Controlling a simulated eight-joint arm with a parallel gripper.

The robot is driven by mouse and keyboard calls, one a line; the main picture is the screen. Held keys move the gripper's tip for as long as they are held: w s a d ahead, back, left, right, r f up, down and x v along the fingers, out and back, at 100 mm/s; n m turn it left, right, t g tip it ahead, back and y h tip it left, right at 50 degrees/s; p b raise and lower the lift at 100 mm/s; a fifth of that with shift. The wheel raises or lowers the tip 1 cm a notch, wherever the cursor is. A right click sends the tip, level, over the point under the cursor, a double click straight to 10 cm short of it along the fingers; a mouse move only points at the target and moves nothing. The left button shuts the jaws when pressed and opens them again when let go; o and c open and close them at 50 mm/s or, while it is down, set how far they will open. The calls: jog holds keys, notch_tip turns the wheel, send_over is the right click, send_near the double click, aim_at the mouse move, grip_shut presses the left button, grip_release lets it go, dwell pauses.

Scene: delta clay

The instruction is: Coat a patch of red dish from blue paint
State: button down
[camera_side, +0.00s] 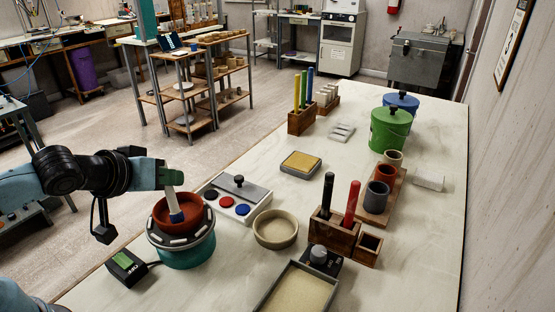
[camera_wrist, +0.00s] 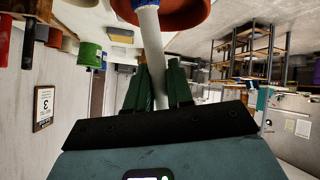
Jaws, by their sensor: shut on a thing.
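A red dish (camera_side: 203,214) sits on a round turntable with a teal base (camera_side: 188,255). My gripper (camera_side: 170,181) is above the dish, shut on a white-handled brush (camera_side: 172,199). The brush points down into the dish, its lower end blue. I cannot tell whether its tip touches the clay. A light tray (camera_side: 262,198) right of the turntable holds black, red and blue paint wells; the blue paint (camera_side: 242,210) is the rightmost. In the wrist view, my green fingers (camera_wrist: 158,88) grip the white handle (camera_wrist: 150,35), and the red dish (camera_wrist: 190,12) shows at the top edge.
A beige bowl (camera_side: 276,230) stands right of the paint tray. Nearby are a wooden tool holder (camera_side: 333,235), a shallow tray (camera_side: 298,292) and a yellow sponge tray (camera_side: 301,163). A switch box (camera_side: 126,268) lies left of the turntable. Green (camera_side: 390,130) and blue buckets stand farther back.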

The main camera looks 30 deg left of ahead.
jog(key=shift+r, duration=2.85)
jog(key=shift+w+a+r, duration=0.1)
jog(key=shift+r, duration=1.4)
jog(key=shift+f, duration=0.1)
jog(key=shift+s+d+f, duration=0.1)
jog(key=shift+d+f, duration=0.05)
jog(key=shift+f, duration=0.3)
jog(key=shift+s+d+f, duration=0.1)
jog(key=shift+d+f, duration=0.05)
jog(key=shift+f, duration=0.3)
jog(key=shift+w+a+f, duration=0.1)
jog(key=shift+a+f, duration=0.05)
jog(key=shift+f, duration=1.25)
jog(key=shift+w+a+f, duration=0.1)
jog(key=shift+f, duration=1.25)
jog(key=shift+f, duration=0.75)
